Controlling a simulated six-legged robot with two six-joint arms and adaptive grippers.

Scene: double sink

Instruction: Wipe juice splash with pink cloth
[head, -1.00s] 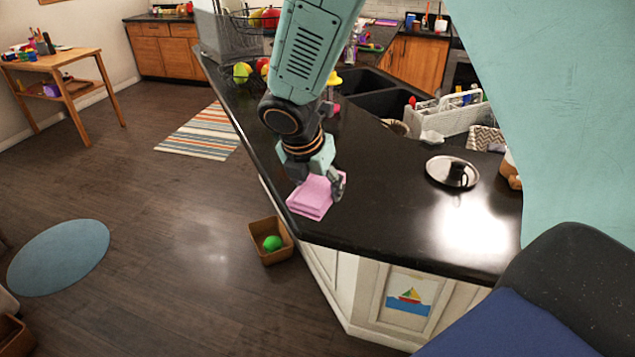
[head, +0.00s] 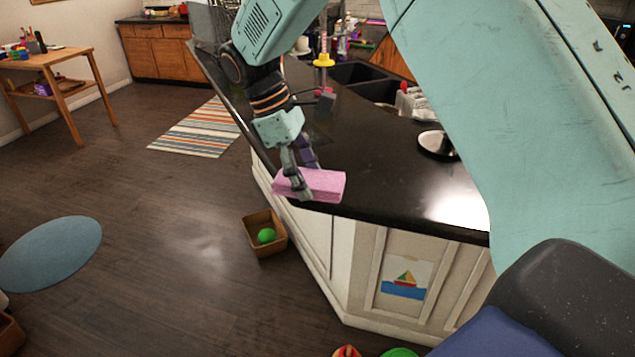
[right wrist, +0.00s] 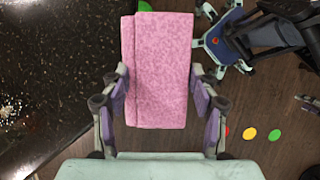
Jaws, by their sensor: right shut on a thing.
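The pink cloth (head: 326,184) is a folded, thick pad, held near the left front corner of the black counter (head: 385,180). My right gripper (head: 303,186) is shut on it. In the right wrist view the cloth (right wrist: 162,70) sits between both fingers of the gripper (right wrist: 160,90), with the counter (right wrist: 60,70) to its left and floor to its right. It looks raised above the counter edge. I cannot make out a clear juice splash; small pale specks show at the far left of the right wrist view. My left gripper is not in view.
A round metal dish (head: 436,144) stands on the counter to the right. The double sink (head: 375,82) and a yellow-topped item (head: 324,60) are farther back. A brown box (head: 265,236) with a green ball stands on the floor below the counter corner.

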